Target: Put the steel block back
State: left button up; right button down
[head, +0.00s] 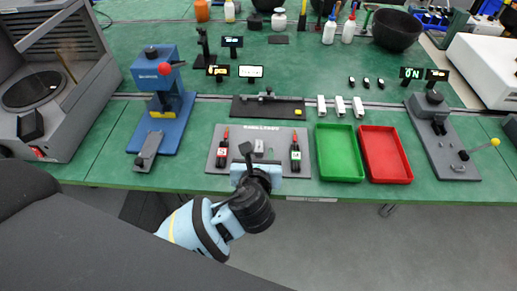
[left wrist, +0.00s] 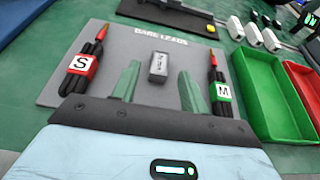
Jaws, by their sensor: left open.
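A small grey block with a dark lettered label (left wrist: 158,66), which looks like the steel block, lies on the grey mat (left wrist: 60,95) marked "BARE LEADS". In the head view the block (head: 259,146) sits near the middle of the same mat (head: 225,135), between two dark lead bundles with red tops. My left gripper (left wrist: 158,88) is open and empty. Its fingers straddle the line to the block, which shows just beyond the fingertips. In the head view the left gripper (head: 260,160) is over the mat's front edge. My right gripper is not in view.
A green tray (head: 339,177) and a red tray (head: 408,176) stand right of the mat. Behind lies a dark fixture plate (head: 285,112). A blue press (head: 165,105) stands left, a grey lever fixture (head: 440,135) right. White blocks (head: 340,105) stand behind the trays.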

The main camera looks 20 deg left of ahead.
pick_arm(q)
jog(key=p+v, duration=0.1)
jog(key=v, duration=0.8)
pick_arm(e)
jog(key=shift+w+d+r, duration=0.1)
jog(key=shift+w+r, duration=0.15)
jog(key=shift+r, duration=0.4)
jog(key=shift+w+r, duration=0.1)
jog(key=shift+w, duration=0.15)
